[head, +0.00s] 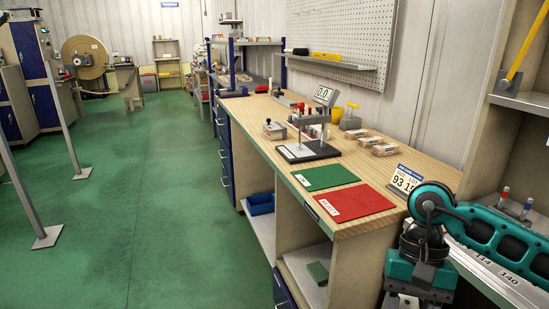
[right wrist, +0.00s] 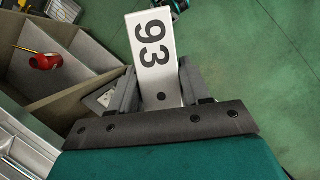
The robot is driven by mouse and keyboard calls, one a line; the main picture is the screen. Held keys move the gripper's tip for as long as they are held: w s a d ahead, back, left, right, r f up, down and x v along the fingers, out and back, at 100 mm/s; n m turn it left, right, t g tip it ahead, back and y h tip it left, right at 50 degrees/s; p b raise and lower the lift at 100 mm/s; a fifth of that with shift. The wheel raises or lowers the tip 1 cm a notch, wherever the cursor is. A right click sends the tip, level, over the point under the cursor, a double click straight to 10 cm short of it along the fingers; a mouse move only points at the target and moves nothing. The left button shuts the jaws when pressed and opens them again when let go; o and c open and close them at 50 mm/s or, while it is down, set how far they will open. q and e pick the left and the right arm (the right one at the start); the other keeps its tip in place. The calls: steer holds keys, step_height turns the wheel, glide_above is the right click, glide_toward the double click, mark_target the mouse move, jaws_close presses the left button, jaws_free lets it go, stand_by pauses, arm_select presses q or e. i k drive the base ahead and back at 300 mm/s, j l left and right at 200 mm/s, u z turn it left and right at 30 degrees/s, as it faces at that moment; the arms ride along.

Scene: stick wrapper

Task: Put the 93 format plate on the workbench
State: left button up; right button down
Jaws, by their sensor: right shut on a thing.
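The 93 format plate (right wrist: 155,45) is a white plate with black digits and a dark hole near its lower end. My right gripper (right wrist: 158,88) is shut on it, one finger at each side, in the right wrist view. In the head view my right arm comes in at the lower right, beside the front edge of the workbench; the plate cannot be made out there. The wooden workbench (head: 257,120) runs from the right foreground to the back. My left gripper is not in the head view.
A green mat (head: 324,177) and a red mat (head: 355,202) lie on the near bench top. Behind them stand a gauge stand (head: 307,152), several wooden blocks (head: 383,148) and a sign (head: 405,180) reading 93 and 15. A rack labelled 114 and 140 (head: 510,278) is at right.

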mark_target(258, 111)
steer(key=i+j+u, duration=0.2)
steer(key=i+u, duration=0.15)
steer(key=i+j+u, duration=0.1)
steer(key=i+u, duration=0.35)
steer(key=i, duration=2.25)
steer(key=i+j+z, duration=0.2)
steer(key=i, duration=0.35)
steer(key=i+z, duration=0.2)
steer(key=i, duration=0.3)
